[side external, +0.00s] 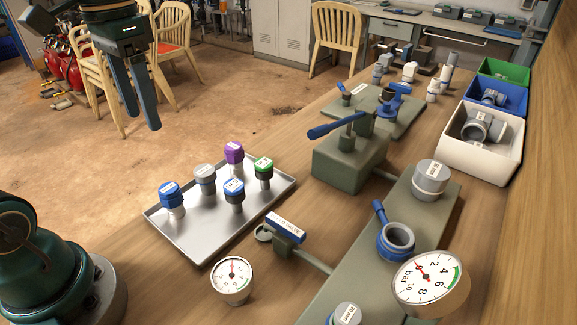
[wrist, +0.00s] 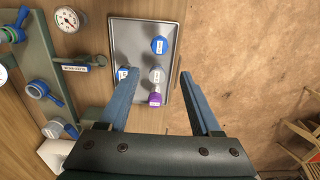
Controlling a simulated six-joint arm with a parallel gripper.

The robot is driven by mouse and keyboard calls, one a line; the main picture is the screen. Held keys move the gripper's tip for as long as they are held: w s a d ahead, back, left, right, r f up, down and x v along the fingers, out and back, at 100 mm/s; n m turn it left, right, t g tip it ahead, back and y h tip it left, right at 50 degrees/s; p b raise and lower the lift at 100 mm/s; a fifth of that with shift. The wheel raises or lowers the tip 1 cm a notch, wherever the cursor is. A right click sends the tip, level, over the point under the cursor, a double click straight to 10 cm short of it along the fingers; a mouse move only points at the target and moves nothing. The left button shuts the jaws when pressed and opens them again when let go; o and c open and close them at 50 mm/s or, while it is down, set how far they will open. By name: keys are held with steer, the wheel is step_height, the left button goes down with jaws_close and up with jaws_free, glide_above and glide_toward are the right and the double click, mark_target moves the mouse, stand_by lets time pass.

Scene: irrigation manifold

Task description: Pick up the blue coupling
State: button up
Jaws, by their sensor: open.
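Two couplings with blue caps stand upright on the metal tray (side external: 162,231). One (side external: 171,199) is at the tray's left with a blue-and-white body. The other (side external: 234,194) is nearer the middle front, with a darker body. A grey coupling (side external: 205,179), a purple one (side external: 234,154) and a green-capped one (side external: 263,170) share the tray. My gripper (side external: 144,122) is open and empty, high above and behind the tray. In the wrist view, the fingers (wrist: 158,73) spread over the tray; one blue cap (wrist: 159,45) shows clear, another (wrist: 123,73) is partly covered by the left finger.
The green manifold with a blue-handled valve (side external: 395,241) and large gauge (side external: 427,283) lies to the right. Bins (side external: 482,146) stand at the back right. The air above the tray is clear.

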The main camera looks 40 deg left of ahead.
mark_target(173, 199)
step_height(173, 199, down, 20)
steer(key=shift+r, duration=0.25)
stand_by(0.5)
jaws_close()
steer(key=shift+r, duration=0.1)
